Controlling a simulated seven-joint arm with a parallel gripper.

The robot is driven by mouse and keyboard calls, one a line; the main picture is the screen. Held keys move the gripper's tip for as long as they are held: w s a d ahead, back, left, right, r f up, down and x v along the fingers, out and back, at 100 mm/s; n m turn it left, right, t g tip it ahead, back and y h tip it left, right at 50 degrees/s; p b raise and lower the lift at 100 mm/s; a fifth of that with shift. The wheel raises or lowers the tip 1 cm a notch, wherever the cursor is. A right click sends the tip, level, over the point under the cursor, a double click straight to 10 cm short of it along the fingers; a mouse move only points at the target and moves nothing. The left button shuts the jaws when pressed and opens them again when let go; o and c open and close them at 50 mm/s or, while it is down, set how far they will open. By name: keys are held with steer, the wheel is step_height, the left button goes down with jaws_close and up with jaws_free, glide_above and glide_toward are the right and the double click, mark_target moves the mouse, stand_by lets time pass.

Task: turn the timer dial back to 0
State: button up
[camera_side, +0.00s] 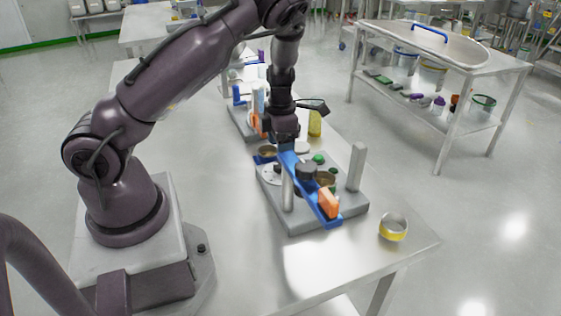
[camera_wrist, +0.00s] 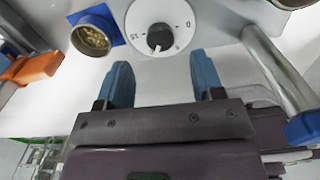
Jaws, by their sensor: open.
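The timer dial (camera_wrist: 160,22) is a white disc with a black knob (camera_wrist: 160,38) at its centre, near the top of the wrist view. Small printed marks ring the disc, too small to read surely, so I cannot tell the setting. My gripper (camera_wrist: 160,68) is open, its two blue fingers apart on either side below the knob, with nothing between them. In the side view my gripper (camera_side: 285,138) points down over the back of the grey board (camera_side: 310,222). A white disc (camera_side: 271,174), apparently the dial, lies on the board's left part.
A cup of granules (camera_wrist: 92,36) stands on a blue square beside the dial. A grey post (camera_wrist: 278,68) rises at the right of the wrist view. A yellow-banded ring (camera_side: 393,230) sits at right.

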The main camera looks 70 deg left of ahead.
mark_target(280, 169)
steer(key=shift+f, duration=2.75)
steer(key=c, duration=0.9)
